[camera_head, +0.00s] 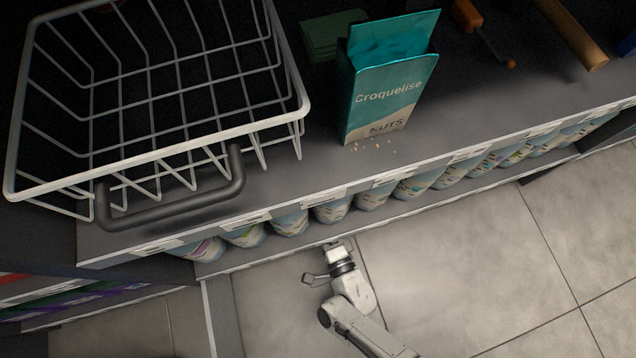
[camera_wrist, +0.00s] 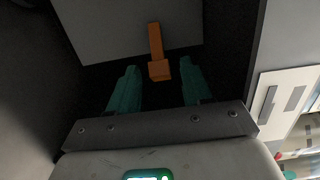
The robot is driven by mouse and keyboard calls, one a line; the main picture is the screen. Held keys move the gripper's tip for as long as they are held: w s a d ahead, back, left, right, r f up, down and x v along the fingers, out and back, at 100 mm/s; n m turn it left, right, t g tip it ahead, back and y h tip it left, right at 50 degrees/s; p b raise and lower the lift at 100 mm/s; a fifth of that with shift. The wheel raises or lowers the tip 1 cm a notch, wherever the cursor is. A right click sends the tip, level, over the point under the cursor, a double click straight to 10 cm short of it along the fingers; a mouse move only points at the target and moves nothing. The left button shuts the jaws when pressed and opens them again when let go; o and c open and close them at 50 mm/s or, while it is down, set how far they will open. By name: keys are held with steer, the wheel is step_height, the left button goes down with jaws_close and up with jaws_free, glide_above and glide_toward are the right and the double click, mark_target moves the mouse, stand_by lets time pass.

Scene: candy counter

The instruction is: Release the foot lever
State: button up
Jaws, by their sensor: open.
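An orange lever (camera_wrist: 156,42), which looks like the foot lever, shows in the wrist view against a grey panel. It has a narrow bar and a wider block at its near end. My gripper (camera_wrist: 159,68) is open, with one teal finger on each side of that block and a visible gap on both sides. I cannot tell how far the block reaches in depth between the fingers. In the head view my arm's end (camera_head: 332,265) is low, by the counter's front edge above the floor. The lever cannot be made out there.
A white wire basket (camera_head: 160,142) with a dark handle (camera_head: 180,208) stands on the counter (camera_head: 270,180). A teal nuts bag (camera_head: 385,90) stands beside it, with crumbs in front. Several packets (camera_head: 330,212) line the shelf below. The tiled floor (camera_head: 470,260) at right is clear.

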steer(key=p+v, duration=0.1)
steer(key=v, duration=0.7)
steer(key=shift+s, duration=0.25)
steer(key=shift+d, duration=0.1)
